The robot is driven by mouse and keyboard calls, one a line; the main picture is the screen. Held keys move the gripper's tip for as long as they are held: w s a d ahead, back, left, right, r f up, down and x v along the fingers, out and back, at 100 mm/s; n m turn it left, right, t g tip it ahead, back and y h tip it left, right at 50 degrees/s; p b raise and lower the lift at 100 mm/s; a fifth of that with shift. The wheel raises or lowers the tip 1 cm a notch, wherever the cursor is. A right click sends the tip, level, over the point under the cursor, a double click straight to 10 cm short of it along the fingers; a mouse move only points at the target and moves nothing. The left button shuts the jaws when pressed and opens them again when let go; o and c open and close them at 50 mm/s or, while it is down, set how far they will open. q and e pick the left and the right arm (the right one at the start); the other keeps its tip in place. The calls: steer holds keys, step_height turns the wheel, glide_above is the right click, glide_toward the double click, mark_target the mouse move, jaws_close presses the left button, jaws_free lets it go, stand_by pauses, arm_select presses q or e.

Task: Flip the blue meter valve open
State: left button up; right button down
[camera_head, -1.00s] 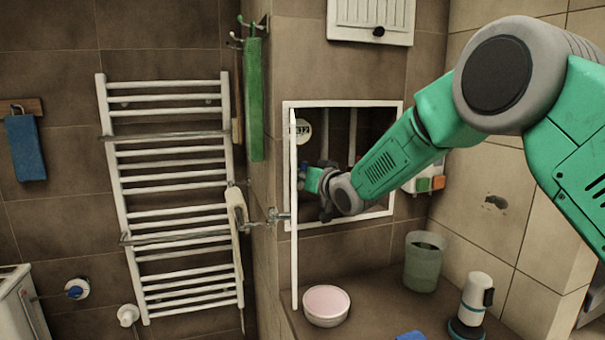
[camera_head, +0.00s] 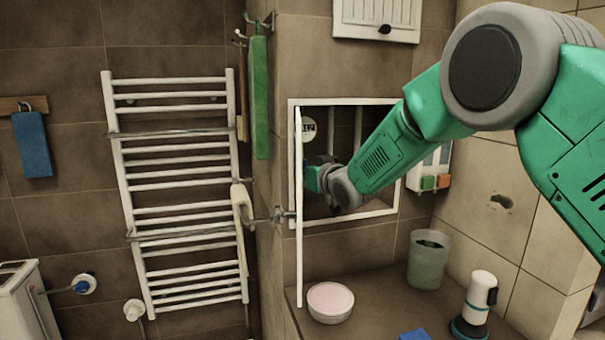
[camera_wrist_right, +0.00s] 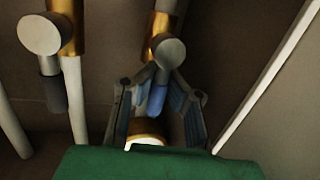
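My right gripper (camera_head: 318,180) reaches into the open wall recess (camera_head: 347,222) in the head view. In the right wrist view its two fingers (camera_wrist_right: 158,92) stand apart, one on each side of a blue valve handle (camera_wrist_right: 158,98). The handle points down from a round grey valve cap (camera_wrist_right: 169,53) on a vertical pipe with brass fittings. I cannot tell whether the fingertips touch the handle. In the head view the gripper and the recess door hide the blue valve. My left gripper is not in view.
A second valve (camera_wrist_right: 40,34) with a dark handle stands left in the wrist view. The white recess door (camera_head: 299,205) is swung open, edge-on. A towel radiator (camera_head: 180,180) is left. Below are a bowl (camera_head: 330,302), a cup (camera_head: 428,258) and a white bottle (camera_head: 478,295).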

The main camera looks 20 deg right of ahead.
steer(key=c, duration=1.6)
jaws_free()
steer(key=shift+s+f, duration=0.2)
steer(key=shift+f, duration=0.35)
steer(key=shift+c, duration=0.2)
steer(key=shift+o, duration=0.2)
steer(key=shift+s+r, duration=0.1)
steer(key=shift+r, duration=0.15)
steer(key=shift+d+r, duration=0.1)
